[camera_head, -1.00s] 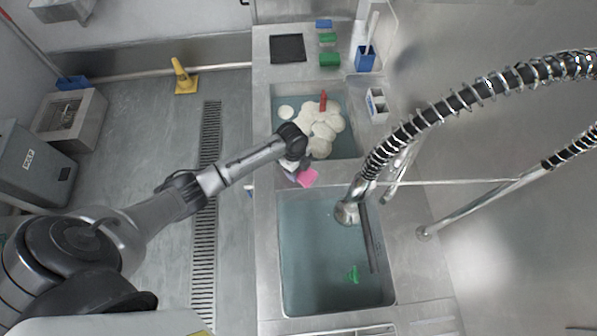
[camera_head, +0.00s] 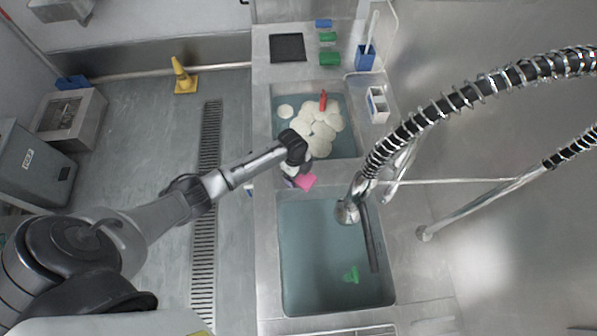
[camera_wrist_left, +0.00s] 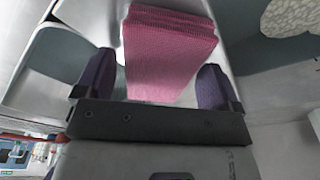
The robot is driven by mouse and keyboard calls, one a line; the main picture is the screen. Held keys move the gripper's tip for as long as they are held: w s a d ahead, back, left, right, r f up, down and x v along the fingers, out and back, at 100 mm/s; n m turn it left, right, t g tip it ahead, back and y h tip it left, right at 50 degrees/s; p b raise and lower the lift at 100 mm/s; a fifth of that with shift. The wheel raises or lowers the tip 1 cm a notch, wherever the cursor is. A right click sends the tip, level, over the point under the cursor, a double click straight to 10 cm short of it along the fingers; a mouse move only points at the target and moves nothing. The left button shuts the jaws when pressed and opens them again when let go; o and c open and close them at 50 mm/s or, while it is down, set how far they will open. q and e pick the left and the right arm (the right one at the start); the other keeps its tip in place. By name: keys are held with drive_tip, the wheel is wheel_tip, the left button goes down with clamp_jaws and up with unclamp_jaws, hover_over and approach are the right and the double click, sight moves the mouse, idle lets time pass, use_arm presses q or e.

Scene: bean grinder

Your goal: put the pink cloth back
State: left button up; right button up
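The pink cloth (camera_head: 306,181) is at the metal divider between the two sink basins, just beyond the tip of my left gripper (camera_head: 297,175). In the left wrist view the cloth (camera_wrist_left: 165,55) looks folded in layers and lies between the two dark purple fingers of my left gripper (camera_wrist_left: 155,82). The fingers are spread wide, with a narrow gap beside the cloth on the left; contact on the right is hard to tell. The near end of the cloth is close to the gripper's palm. My right gripper is not in view.
The far basin (camera_head: 276,137) holds water and several pale plates (camera_head: 318,127) with a red item (camera_head: 323,100). The near basin (camera_head: 310,255) holds water and a green item (camera_head: 351,274). A coiled hose faucet (camera_head: 348,212) stands over it. Sponges and a blue holder (camera_head: 365,58) stand behind.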

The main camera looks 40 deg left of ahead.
use_arm(q)
wheel_tip(320, 180, up, 12)
drive_tip(key=a+p, duration=0.1)
drive_tip(key=a, duration=0.1)
drive_tip(key=s+d+f+n+t, duration=0.1)
drive_tip(key=s+d+f+n, duration=0.15)
drive_tip(key=s+d, duration=0.35)
drive_tip(key=s+d+f+n, duration=0.1)
drive_tip(key=s+d+n, duration=0.2)
drive_tip(key=s+d, duration=0.35)
drive_tip(key=s+r+n, duration=0.2)
drive_tip(key=s+n, duration=0.1)
drive_tip(key=s, duration=0.1)
drive_tip(key=s+a+r+n+t+y, duration=0.1)
drive_tip(key=s+r+n, duration=0.1)
drive_tip(key=s, duration=0.3)
drive_tip(key=s+r+n+t, duration=0.1)
drive_tip(key=s+r+n, duration=0.1)
drive_tip(key=s+n, duration=0.3)
drive_tip(key=shift+s+a+r+y, duration=0.15)
drive_tip(key=shift+a+r+y, duration=0.1)
drive_tip(key=shift+a+y, duration=0.1)
